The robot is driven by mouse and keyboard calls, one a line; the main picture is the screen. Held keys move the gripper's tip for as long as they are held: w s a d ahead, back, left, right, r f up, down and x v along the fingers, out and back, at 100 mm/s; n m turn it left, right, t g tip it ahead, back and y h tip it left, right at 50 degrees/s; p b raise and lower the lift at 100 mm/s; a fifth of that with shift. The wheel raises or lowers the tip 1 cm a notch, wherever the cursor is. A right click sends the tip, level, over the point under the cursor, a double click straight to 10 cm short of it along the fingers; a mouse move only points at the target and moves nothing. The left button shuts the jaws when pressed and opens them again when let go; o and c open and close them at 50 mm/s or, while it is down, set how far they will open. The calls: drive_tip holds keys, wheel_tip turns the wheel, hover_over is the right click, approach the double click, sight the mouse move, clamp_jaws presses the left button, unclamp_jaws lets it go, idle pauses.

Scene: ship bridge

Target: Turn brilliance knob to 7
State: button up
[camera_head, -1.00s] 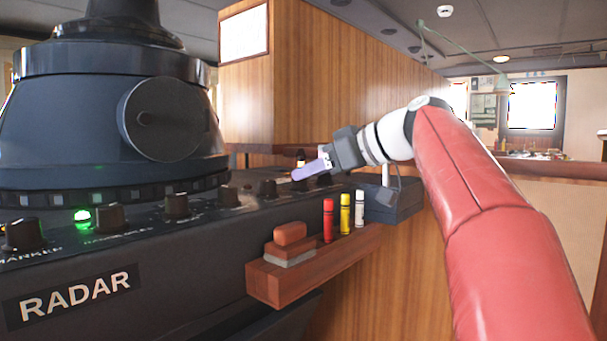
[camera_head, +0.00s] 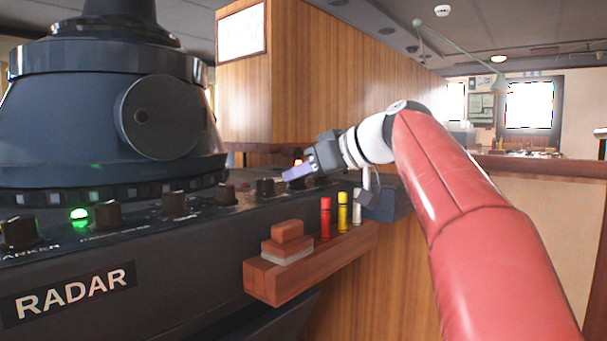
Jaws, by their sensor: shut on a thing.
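The dark radar console (camera_head: 190,245) has a row of black knobs along its sloped panel. Visible knobs include one at the far left (camera_head: 20,232), a second beside the green lamp (camera_head: 107,215), a third (camera_head: 174,204), a fourth (camera_head: 224,194) and a fifth (camera_head: 265,187). Their labels are too small or blurred to tell which is brilliance, and no pointer setting can be read. My gripper (camera_head: 297,172), with purplish fingers, is low over the right end of the row. It is shut on what appears to be a knob there, mostly hidden by the fingers.
A green lamp (camera_head: 79,215) is lit on the panel. A wooden ledge (camera_head: 275,285) juts out in front, holding an eraser-like block (camera_head: 287,240) and red (camera_head: 325,218), yellow (camera_head: 342,212) and white (camera_head: 357,207) markers close below my wrist. A wood-panelled cabinet (camera_head: 300,85) stands behind.

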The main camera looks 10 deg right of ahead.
drive_tip(key=shift+s+a+f+m+t+h+b, duration=0.1)
drive_tip(key=shift+a+f+m+t+h+b, duration=0.15)
drive_tip(key=shift+m+t+h, duration=0.2)
drive_tip(key=shift+d+r+m+t+h, duration=0.1)
drive_tip(key=shift+r+m+t+h, duration=0.2)
drive_tip(key=shift+m+h, duration=0.45)
drive_tip(key=o, duration=1)
drive_tip(key=v, duration=0.7)
drive_tip(key=shift+s+d, duration=0.2)
drive_tip(key=shift+s, duration=0.15)
